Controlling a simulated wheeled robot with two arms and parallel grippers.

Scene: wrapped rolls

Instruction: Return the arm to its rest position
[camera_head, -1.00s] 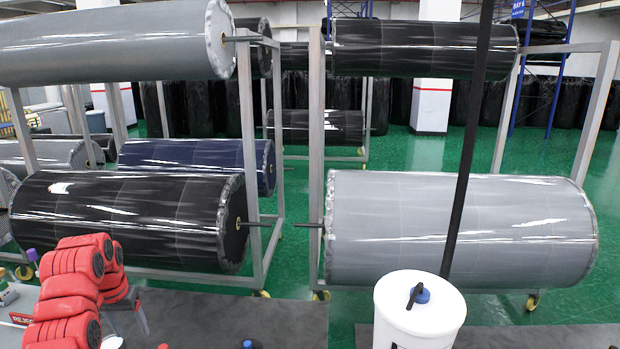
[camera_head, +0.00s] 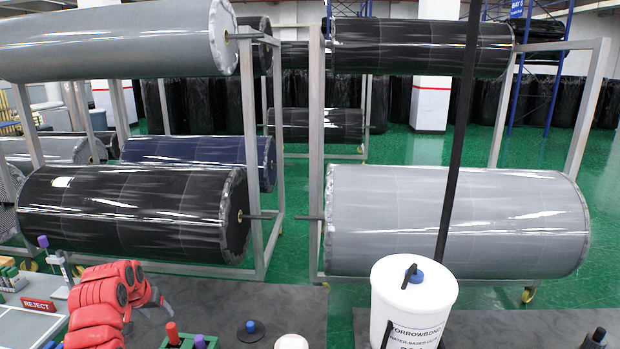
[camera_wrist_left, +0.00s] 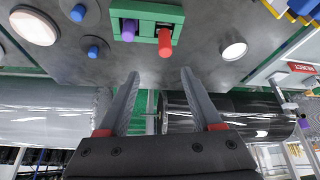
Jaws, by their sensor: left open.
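My left arm (camera_head: 105,300), with red covers, comes in at the lower left of the head view, over the grey work surface (camera_head: 225,303). My left gripper (camera_wrist_left: 160,72) shows in the left wrist view with its two grey fingers spread apart and nothing between them. The wrist picture looks past the fingers at the work surface and the rolls. A green holder (camera_wrist_left: 175,18) with a red peg and a purple peg stands beyond the fingertips and apart from them. My right gripper is not in view.
A white labelled bucket (camera_head: 412,300) stands right of centre. A dark disc with a blue knob (camera_head: 250,328) lies on the surface. A REJECT tray (camera_head: 38,304) is at the left. Racks with a black roll (camera_head: 130,212) and a grey roll (camera_head: 450,220) stand behind.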

